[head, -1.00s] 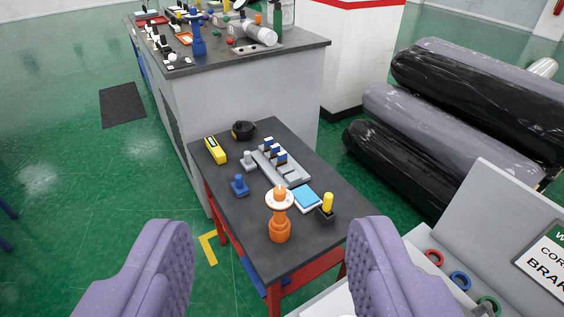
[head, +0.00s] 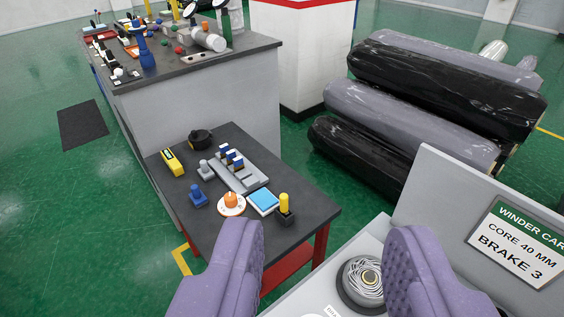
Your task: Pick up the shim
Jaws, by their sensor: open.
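I cannot tell for sure which thing is the shim. On the dark side table (head: 305,215) a flat white disc (head: 222,211) sits around an orange post (head: 231,199), whose lower part is hidden by my left finger. My gripper (head: 328,230) is open and empty, with two purple padded fingers wide apart. Its left finger overlaps the near edge of the table in the picture, and its right finger is over the winder cart (head: 315,292).
The table also holds a yellow tool (head: 172,162), a black pot (head: 200,139), a grey rack (head: 236,178), a blue pad (head: 263,201) and a yellow-topped holder (head: 285,212). A coil (head: 362,283) is on the cart. Wrapped rolls (head: 430,85) lie behind; a workbench (head: 195,110) stands left.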

